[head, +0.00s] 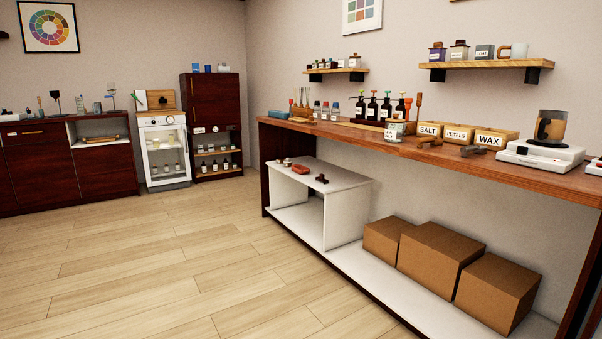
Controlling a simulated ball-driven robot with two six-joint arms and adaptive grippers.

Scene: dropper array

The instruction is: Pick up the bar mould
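I cannot tell for sure which thing is the bar mould. A small reddish block (300,169) lies on top of the low white table (345,178), with a dark brown piece (322,179) to its right and small items (286,162) at its left. A tan wooden piece (100,139) lies in the open white niche of the left cabinet. Brown wooden pieces (430,142) also lie near the front edge of the long counter. Neither of my grippers is in view.
The long wooden counter (350,133) carries bottles, labelled boxes (459,135) and a white appliance (541,153). Cardboard boxes (434,259) stand on its lower shelf. A small white oven-like unit (166,151) stands at the back. The wooden floor (180,260) is clear.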

